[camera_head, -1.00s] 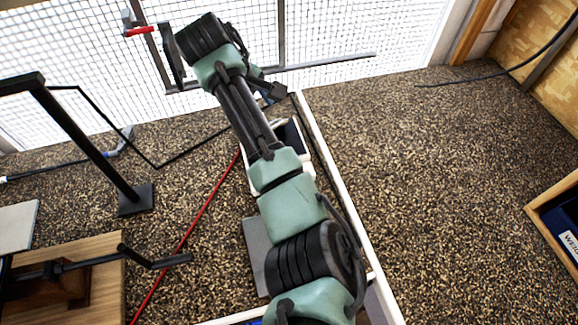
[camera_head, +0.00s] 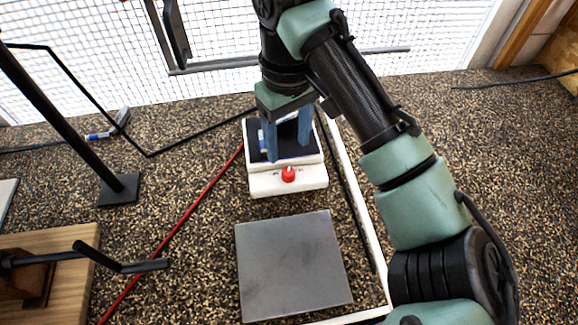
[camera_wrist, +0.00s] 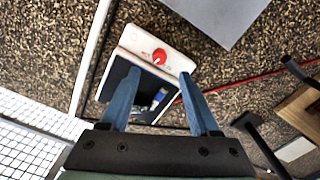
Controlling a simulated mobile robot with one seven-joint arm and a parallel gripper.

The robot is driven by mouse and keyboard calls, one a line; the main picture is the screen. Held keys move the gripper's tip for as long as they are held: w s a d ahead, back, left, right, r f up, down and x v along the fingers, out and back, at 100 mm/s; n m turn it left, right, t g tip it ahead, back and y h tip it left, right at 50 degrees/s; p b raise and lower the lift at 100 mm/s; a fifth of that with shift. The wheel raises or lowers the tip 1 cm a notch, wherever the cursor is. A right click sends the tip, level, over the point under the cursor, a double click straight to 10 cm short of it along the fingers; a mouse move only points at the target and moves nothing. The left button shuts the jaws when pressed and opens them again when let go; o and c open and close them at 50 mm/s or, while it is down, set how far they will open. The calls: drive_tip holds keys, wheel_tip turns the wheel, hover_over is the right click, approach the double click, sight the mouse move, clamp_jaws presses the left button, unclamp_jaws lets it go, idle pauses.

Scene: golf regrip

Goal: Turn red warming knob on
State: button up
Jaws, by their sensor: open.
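The red knob (camera_head: 288,174) sits on the front white panel of a small warming box (camera_head: 262,186) with a dark top. In the wrist view the knob (camera_wrist: 159,56) shows beyond my fingertips, a little above the gap between them, with a light mark on its face. A blue and white tube (camera_wrist: 158,99) lies on the dark top. My gripper (camera_head: 287,145) points down over the box with its two blue fingers apart and nothing between them. In the wrist view my gripper (camera_wrist: 159,78) frames the dark top, behind the knob.
A grey metal plate (camera_head: 292,265) lies in front of the box. A white rail (camera_head: 356,217) runs along its right side. A red cord (camera_head: 186,217) runs at its left. A black stand (camera_head: 118,190) and a wooden block (camera_head: 75,290) stand further left.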

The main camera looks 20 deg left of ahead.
sight(289, 172)
wheel_tip(289, 172, down, 8)
drive_tip(key=shift+r, duration=0.15)
clamp_jaws()
idle(0.4)
